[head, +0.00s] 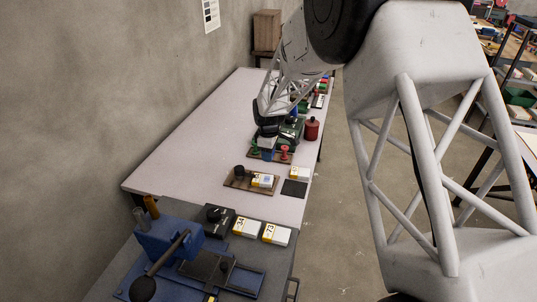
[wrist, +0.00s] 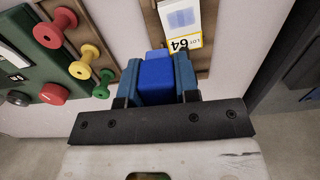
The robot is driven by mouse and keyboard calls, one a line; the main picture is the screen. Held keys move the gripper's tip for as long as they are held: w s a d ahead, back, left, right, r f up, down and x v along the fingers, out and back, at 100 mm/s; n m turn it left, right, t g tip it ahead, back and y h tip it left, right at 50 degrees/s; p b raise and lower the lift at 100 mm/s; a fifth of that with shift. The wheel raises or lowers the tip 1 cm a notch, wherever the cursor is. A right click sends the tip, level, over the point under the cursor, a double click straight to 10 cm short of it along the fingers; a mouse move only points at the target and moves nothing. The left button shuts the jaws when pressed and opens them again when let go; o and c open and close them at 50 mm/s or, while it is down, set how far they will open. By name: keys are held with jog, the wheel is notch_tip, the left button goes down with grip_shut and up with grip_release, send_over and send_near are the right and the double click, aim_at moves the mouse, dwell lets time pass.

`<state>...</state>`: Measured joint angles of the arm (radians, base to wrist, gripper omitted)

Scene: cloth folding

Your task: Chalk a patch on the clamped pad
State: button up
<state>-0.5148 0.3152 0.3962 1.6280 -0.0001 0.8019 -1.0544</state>
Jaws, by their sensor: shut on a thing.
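My gripper (wrist: 158,72) is shut on a blue chalk block (wrist: 156,84), which sits between its two teal fingers in the wrist view. The pad (wrist: 180,18) is white with a yellow edge, the number 64 and a pale blue square patch. It lies on a brown wooden board (wrist: 203,62), just beyond the fingertips in the wrist view. In the head view the pad (head: 264,180) lies on the board beside a dark round knob (head: 239,171). My gripper (head: 268,138) is beyond the board there, and the block is apart from the pad.
Red, yellow and green knobbed pieces (wrist: 90,53) stand left of my gripper. A dark flat square (head: 294,188) and another pad (head: 299,173) lie right of the board. A blue press (head: 170,240) and numbered pads (head: 276,234) are nearer. The table's left side (head: 200,135) is clear.

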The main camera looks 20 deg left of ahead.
jog(key=shift+f, duration=3.65)
jog(key=shift+s+f, duration=0.25)
jog(key=shift+s+d, duration=0.15)
jog(key=shift+s, duration=1.2)
jog(key=shift+s+d, duration=0.1)
jog(key=shift+s, duration=1.25)
jog(key=shift+w+a+f, duration=0.1)
jog(key=shift+w+a, duration=0.05)
jog(key=shift+w, duration=1.3)
jog(key=shift+w+a, duration=0.1)
jog(key=shift+w, duration=1.35)
jog(key=shift+r, duration=4.1)
